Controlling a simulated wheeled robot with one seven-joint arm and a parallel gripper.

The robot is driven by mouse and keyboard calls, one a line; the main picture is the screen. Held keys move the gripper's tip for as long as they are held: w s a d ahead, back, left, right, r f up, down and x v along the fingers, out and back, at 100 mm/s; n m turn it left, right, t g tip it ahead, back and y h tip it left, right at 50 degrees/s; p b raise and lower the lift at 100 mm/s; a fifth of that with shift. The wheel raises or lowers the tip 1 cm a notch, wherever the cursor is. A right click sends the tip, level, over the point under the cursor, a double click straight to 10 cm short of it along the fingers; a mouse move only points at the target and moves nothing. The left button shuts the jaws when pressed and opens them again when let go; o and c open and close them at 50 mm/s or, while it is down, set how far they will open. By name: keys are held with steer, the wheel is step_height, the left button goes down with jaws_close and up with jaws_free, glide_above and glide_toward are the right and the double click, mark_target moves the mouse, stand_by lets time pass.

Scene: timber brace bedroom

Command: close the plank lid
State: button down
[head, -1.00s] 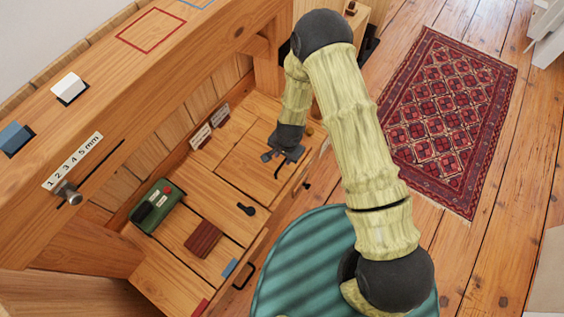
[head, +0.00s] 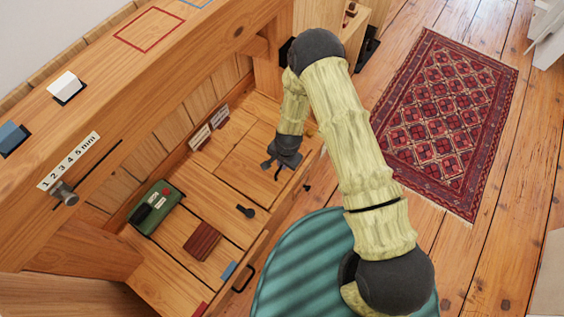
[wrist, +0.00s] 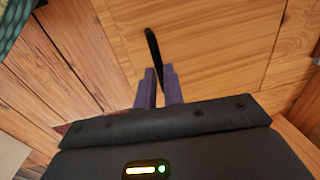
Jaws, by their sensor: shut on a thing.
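The plank lid appears to be the pale wooden panel (head: 245,157) set among the planks of the low bench top, and it fills the upper middle of the wrist view (wrist: 205,45). It looks nearly level in the head view; I cannot tell whether it lies fully flush. My gripper (head: 276,168) is over the lid's right part. In the wrist view its purple fingers (wrist: 158,86) are shut on a thin black strap-like pull (wrist: 153,48), which extends beyond the fingertips over the panel. The fingers hide the pull's near end.
A patterned rug (head: 450,120) lies on the floor at right.

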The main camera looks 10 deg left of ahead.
steer(key=shift+s+d+f+b, duration=0.1)
steer(key=shift+f+b, duration=0.15)
steer(key=shift+f, duration=0.35)
steer(key=shift+s+d+f+b, duration=0.1)
steer(key=shift+f+b, duration=0.1)
steer(key=shift+f, duration=0.35)
steer(key=shift+d, duration=0.1)
steer(key=c, duration=1.5)
jaws_free()
steer(key=shift+f, duration=0.15)
steer(key=shift+w, duration=0.1)
steer(key=shift+r, duration=0.75)
step_height(320, 180, up, 16)
steer(key=d+p, duration=0.1)
steer(key=p, duration=0.2)
steer(key=shift+s+d+p, duration=0.35)
steer(key=shift+s+d, duration=0.05)
